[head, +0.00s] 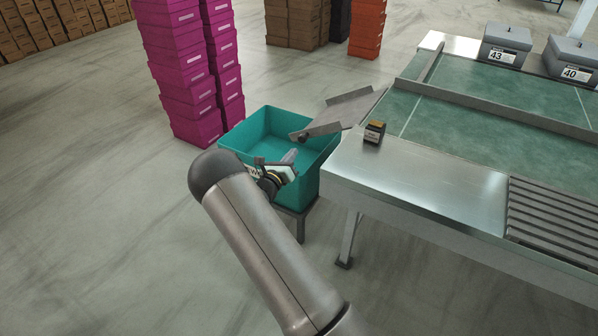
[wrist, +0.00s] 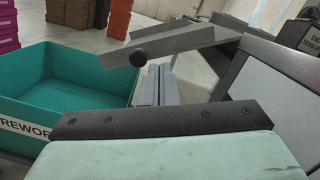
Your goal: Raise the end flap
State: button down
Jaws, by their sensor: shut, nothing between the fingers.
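The end flap (head: 340,113) is a grey metal plate at the left end of the line table. It slopes down and out over the teal bin, with a black round knob (head: 300,137) at its low outer edge. In the wrist view the flap (wrist: 185,42) crosses the top, and its knob (wrist: 138,57) is just beyond my fingertips, slightly left. My gripper (head: 292,155) is over the bin, below and in front of the knob. In the wrist view my gripper's fingers (wrist: 160,72) are together and empty. They look apart from the knob.
The teal bin (head: 240,138), marked REWORK in the wrist view, stands on a low stand. The metal table (head: 400,172) is to the right, with a small dark box (head: 374,132) near its corner. Magenta box stacks (head: 190,80) stand behind the bin. The floor at left is clear.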

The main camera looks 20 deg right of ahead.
notch_tip(320, 180, down, 11)
jog(key=b, duration=0.8)
jog(key=w+d+r+b, duration=0.3)
jog(key=w+d+r, duration=0.2)
jog(key=w+d, duration=0.2)
jog(key=shift+w, duration=0.4)
jog(key=shift+r, duration=0.2)
